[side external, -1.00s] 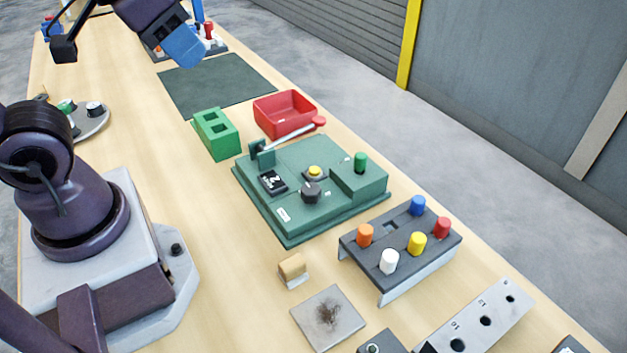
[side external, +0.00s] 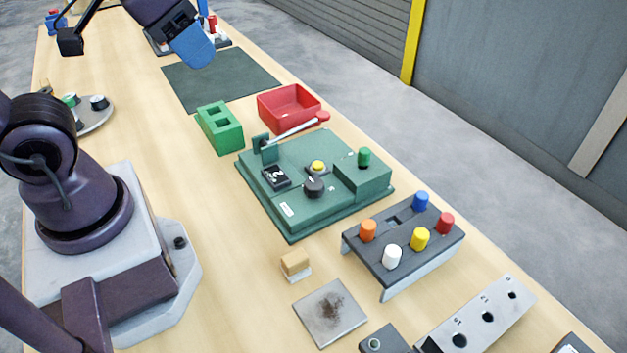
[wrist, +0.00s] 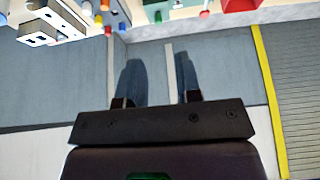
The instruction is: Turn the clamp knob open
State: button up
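A dark round knob (side external: 314,187) stands on top of the green fixture (side external: 290,225), near its front left side. I take it for the clamp knob; how far it is turned I cannot tell. A yellow button (side external: 318,167), a black labelled block (side external: 276,178) and a lever with a red end (side external: 323,116) are also on the fixture. My gripper (side external: 194,48), with blue fingers, is raised over the far part of the table, well away from the knob. In the wrist view, its two fingers (wrist: 158,62) are apart with nothing between them.
A dark rack (side external: 375,258) with several coloured pegs is in front right. A tan block (side external: 295,265) and a metal plate (side external: 330,314) lie nearer. A dark mat (side external: 222,80) is bare.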

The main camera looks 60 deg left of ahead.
jog(key=o, duration=0.5)
jog(key=w+f+g, duration=0.1)
jog(key=f, duration=0.1)
jog(key=shift+w+f+g, duration=0.35)
jog(key=shift+g, duration=0.05)
jog(key=n+g, duration=0.4)
jog(key=n, duration=0.5)
send_near(314, 183)
notch_tip(314, 183, down, 10)
jog(key=shift+s+r, duration=0.15)
jog(key=c, duration=0.9)
